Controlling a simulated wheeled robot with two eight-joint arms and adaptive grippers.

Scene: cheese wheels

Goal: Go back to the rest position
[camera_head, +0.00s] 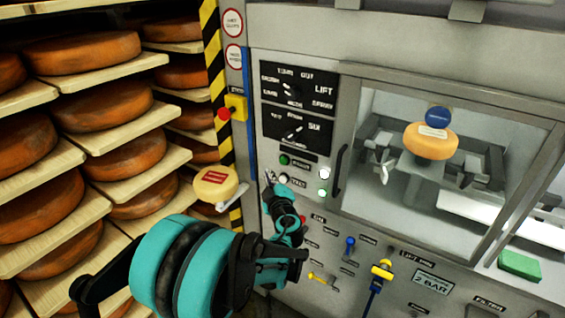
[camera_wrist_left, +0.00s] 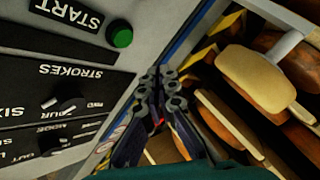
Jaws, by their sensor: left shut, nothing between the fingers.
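My left gripper (camera_head: 270,180) is shut and empty in front of the machine's grey panel, close to the green and white buttons. In the left wrist view its closed fingers (camera_wrist_left: 162,72) point up the picture, with the green START button (camera_wrist_left: 122,37) to their left. My teal left arm fills the lower middle of the head view. My right gripper is not in view.
Shelves of cheese wheels (camera_head: 82,52) stand at the left. The grey machine (camera_head: 300,50) has a windowed chamber holding a cheese wheel (camera_head: 430,142). Knobs and a blue lever (camera_head: 349,244) line the lower panel.

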